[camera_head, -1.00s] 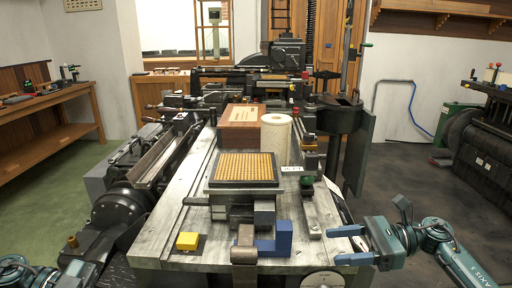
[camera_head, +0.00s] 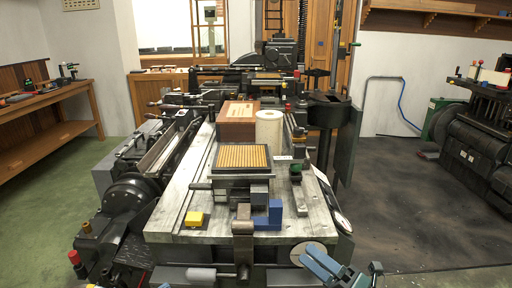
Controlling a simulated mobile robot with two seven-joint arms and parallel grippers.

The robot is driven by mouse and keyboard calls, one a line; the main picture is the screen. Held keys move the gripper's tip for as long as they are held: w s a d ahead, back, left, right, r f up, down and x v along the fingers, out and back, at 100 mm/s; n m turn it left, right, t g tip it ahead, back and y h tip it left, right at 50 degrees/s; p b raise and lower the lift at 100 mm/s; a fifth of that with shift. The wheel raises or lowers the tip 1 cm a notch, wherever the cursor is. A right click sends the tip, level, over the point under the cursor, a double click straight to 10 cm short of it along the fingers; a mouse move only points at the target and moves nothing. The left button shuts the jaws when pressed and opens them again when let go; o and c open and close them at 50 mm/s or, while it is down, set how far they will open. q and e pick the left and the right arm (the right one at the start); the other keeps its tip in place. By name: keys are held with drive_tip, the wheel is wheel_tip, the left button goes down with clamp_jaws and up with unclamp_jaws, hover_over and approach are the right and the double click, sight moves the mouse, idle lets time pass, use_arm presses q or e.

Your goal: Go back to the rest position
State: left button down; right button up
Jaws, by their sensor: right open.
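My right gripper (camera_head: 322,268) is at the bottom, right of centre, in front of the machine table's front edge. Its two blue fingers are apart with nothing between them. My left gripper is not in view. The machine table (camera_head: 180,205) carries a black tray (camera_head: 242,158) of yellow-gold type. A blue block (camera_head: 268,214) and a yellow block (camera_head: 195,219) sit near the table's front edge, apart from my gripper.
A brown box (camera_head: 237,124) and a white paper roll (camera_head: 269,130) stand behind the tray. A round dial (camera_head: 308,254) is at the table's front right. A wooden workbench (camera_head: 50,105) is at far left and a dark machine (camera_head: 475,135) at far right. Floor (camera_head: 410,210) between is clear.

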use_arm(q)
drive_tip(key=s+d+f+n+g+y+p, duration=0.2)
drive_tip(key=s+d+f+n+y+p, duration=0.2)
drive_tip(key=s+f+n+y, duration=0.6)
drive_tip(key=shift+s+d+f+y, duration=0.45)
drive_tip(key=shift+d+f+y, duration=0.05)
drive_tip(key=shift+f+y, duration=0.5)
use_arm(e)
drive_tip(key=s+d+f+m+g+h, duration=0.1)
drive_tip(key=s+f+m+h, duration=0.6)
drive_tip(key=m, duration=0.7)
drive_tip(key=s+d+f+m+g+h, duration=0.1)
drive_tip(key=s+f+m+h, duration=0.5)
drive_tip(key=s+m, duration=0.4)
drive_tip(key=f+m, duration=0.1)
drive_tip(key=m, duration=0.4)
drive_tip(key=shift+s+d+f+g+h, duration=0.2)
drive_tip(key=shift+s+d+g+h, duration=0.05)
drive_tip(key=shift+s+g+h, duration=0.15)
